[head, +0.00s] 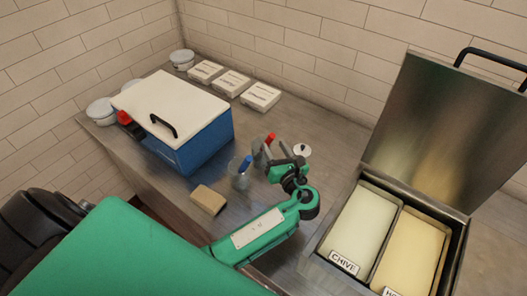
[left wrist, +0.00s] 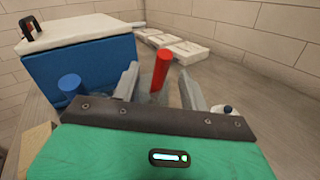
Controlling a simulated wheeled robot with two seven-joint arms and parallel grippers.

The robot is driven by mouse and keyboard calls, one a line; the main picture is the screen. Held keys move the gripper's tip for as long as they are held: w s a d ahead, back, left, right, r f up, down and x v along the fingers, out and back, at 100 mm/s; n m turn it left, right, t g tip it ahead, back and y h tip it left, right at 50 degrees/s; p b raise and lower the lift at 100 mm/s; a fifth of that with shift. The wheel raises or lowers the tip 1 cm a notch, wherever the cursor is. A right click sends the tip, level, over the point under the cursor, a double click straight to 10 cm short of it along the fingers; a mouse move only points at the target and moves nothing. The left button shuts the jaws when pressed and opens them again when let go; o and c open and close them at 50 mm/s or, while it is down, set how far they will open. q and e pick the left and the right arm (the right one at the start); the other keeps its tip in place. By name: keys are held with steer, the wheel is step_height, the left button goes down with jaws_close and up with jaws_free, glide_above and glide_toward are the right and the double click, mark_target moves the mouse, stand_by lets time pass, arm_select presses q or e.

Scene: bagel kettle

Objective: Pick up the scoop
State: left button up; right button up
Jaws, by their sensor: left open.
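A red handle (head: 270,138) stands up from a clear cup on the steel counter; it also shows in the left wrist view (left wrist: 161,69). A blue handle (head: 246,163) stands in a second clear cup (head: 240,177), nearer and to the left; it shows at the left of the wrist view (left wrist: 70,86). I cannot tell what is on the lower end of either handle. My left gripper (head: 279,151) is open beside the red handle. In the wrist view the red handle appears between the spread fingers (left wrist: 158,74), not gripped. My right gripper is not in view.
A blue box (head: 205,142) with a white lid stands at left. A sponge-like tan block (head: 208,200) lies in front. A small white-lidded jar (head: 302,150) is right of the gripper. An open steel bin holds tubs labelled CHIVE (head: 357,232) and another (head: 415,250). White packages (head: 232,82) lie behind.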

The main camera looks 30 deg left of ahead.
mark_target(269, 146)
arm_select(q)
steer(key=w+a+f, duration=0.1)
steer(key=w+a+p, duration=0.1)
steer(key=a, duration=0.1)
steer(key=w+a+f, duration=0.1)
steer(key=w+a, duration=0.1)
steer(key=shift+a+f, duration=0.15)
steer(key=shift+f, duration=0.15)
steer(key=shift+w+a+f+p, duration=0.15)
steer(key=shift+w+a+p, duration=0.2)
jaws_close()
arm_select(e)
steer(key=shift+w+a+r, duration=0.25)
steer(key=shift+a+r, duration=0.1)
